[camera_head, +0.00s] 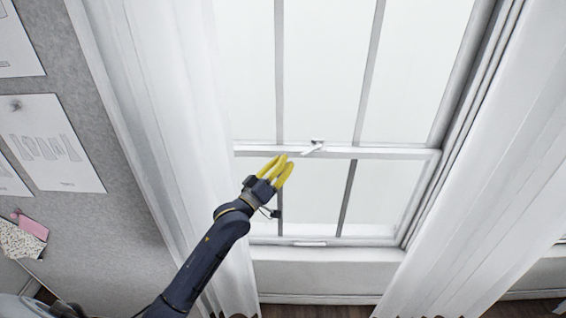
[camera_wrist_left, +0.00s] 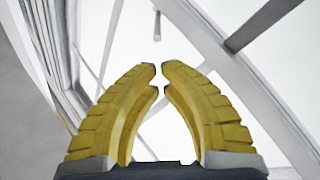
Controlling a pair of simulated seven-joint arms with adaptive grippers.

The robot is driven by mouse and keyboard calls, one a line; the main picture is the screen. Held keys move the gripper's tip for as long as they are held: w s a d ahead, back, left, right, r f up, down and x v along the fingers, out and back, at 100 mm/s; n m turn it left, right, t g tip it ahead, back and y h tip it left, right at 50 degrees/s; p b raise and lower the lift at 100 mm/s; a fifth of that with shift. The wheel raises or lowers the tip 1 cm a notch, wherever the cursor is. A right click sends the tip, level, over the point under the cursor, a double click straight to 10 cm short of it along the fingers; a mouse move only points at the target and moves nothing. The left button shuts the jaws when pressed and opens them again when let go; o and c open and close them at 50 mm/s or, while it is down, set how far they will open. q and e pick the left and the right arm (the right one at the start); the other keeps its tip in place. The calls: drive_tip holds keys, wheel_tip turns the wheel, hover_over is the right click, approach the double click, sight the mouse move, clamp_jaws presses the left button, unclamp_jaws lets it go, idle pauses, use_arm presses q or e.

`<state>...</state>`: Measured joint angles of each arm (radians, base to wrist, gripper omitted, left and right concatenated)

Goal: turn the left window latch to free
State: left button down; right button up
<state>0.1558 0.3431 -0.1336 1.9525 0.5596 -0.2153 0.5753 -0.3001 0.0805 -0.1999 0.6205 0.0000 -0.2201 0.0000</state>
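The white window latch (camera_head: 313,148) sits on the meeting rail of the window, its lever slanting down to the left. In the left wrist view a small pale rod, apparently the latch lever (camera_wrist_left: 157,26), shows ahead of the fingertips near the top. My left gripper (camera_head: 283,160) has yellow fingers and is just left of and below the latch in the head view, apart from it. In the left wrist view the fingertips (camera_wrist_left: 158,76) nearly meet, with only a narrow gap and nothing between them. My right gripper is out of view.
White curtains hang on the left (camera_head: 170,130) and right (camera_head: 490,190) of the window. The meeting rail (camera_head: 385,153) crosses the window below the upper panes. A pale handle (camera_head: 310,243) is on the bottom rail. A grey pinboard (camera_head: 95,100) with papers is at the left.

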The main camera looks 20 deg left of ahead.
use_arm(q)
drive_tip(key=shift+x, duration=3.85)
drive_tip(key=shift+s+y, duration=0.15)
drive_tip(key=shift+y, duration=0.25)
